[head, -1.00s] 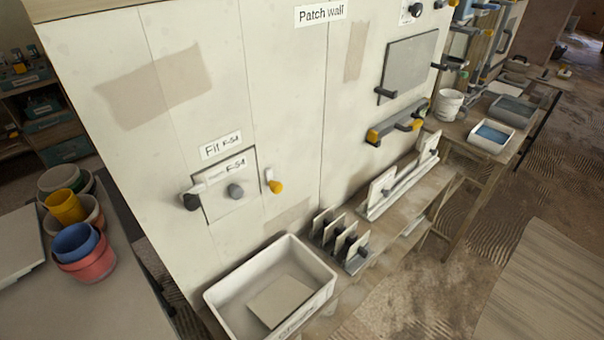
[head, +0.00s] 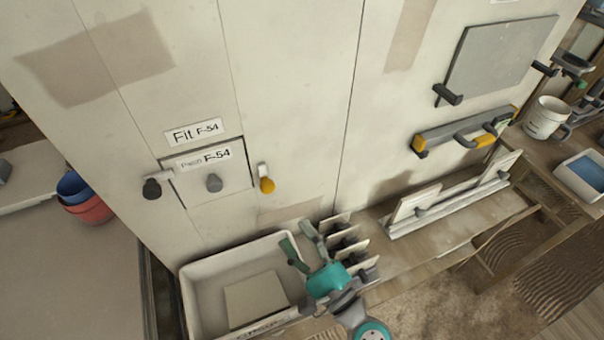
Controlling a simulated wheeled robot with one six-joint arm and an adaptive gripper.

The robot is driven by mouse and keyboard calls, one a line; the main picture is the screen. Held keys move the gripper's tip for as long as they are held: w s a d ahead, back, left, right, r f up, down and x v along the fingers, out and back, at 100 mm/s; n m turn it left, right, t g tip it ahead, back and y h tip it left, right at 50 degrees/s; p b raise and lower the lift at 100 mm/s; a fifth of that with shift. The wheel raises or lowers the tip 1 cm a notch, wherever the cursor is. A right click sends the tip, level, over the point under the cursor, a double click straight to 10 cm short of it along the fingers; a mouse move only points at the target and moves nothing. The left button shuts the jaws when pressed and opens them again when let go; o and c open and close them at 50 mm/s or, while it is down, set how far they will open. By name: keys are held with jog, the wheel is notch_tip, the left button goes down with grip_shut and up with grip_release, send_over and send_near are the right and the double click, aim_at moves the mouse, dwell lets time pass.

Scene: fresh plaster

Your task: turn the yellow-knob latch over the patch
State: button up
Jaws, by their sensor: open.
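The patch (head: 233,183), labelled F-54, sits in the wall below the "Fit F-54" sign (head: 194,132). My gripper (head: 297,244) is open and empty, below and right of the yellow knob, in front of the tray and the rack.
A white tray (head: 190,300) with a flat square panel (head: 256,298) stands below the patch. A rack of upright plates (head: 350,248) is right of it. A grey float with yellow ends (head: 463,136) hangs on the wall at right. The wall around the yellow knob is clear.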

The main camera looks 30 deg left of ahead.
aim_at(269, 190)
jog(key=shift+g+y, duration=0.3)
jog(key=shift+y, duration=0.2)
jog(key=x, duration=0.4)
jog(key=r+x, duration=0.1)
jog(key=x, duration=0.7)
jog(key=shift+w+d+r, duration=0.1)
jog(key=shift+w+r, duration=0.2)
jog(key=shift+w, duration=0.05)
grip_shut()
